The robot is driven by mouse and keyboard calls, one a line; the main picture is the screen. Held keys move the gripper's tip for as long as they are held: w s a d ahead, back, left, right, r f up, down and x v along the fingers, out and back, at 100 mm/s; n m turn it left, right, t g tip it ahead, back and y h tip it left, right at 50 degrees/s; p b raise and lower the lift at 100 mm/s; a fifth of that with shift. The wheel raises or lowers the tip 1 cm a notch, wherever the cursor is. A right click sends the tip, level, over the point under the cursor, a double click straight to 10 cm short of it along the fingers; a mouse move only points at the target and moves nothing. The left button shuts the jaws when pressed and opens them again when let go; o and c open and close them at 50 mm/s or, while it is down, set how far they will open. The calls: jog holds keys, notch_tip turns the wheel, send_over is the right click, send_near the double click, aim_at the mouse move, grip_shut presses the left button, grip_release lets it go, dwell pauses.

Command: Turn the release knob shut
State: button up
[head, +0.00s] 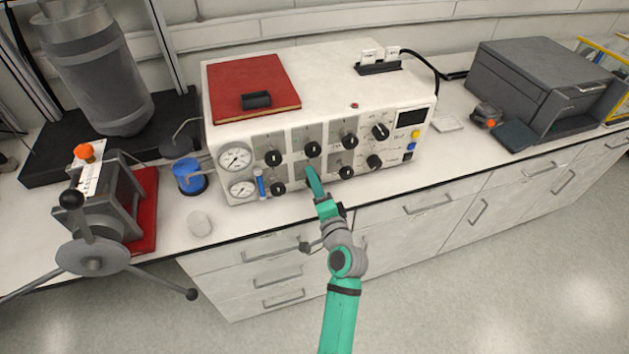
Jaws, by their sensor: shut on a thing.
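The control box (229,137) is a white cabinet with black knobs in two rows on its front panel. My gripper (311,176) reaches the lower row from the front, at the second place from the left. It is shut on the knob there, which I take to be the release knob. My green fingers and wrist cover that knob, so its pointer and label are hidden. One black knob (313,150) shows just above my gripper, and another (278,189) shows to its lower left.
Two round gauges (235,158) sit at the panel's left end. A red book (247,82) lies on top of the box. A grey printer-like machine (545,85) stands right. Drawers (275,250) lie below the counter edge.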

jog(key=shift+d+m, duration=0.35)
jog(key=shift+m, duration=0.65)
jog(key=m, duration=0.3)
jog(key=shift+a+f+m, duration=0.1)
jog(key=shift+a+m, duration=0.2)
jog(key=shift+m, duration=0.1)
jog(key=shift+s+m, duration=0.1)
jog(key=shift+m, duration=0.7)
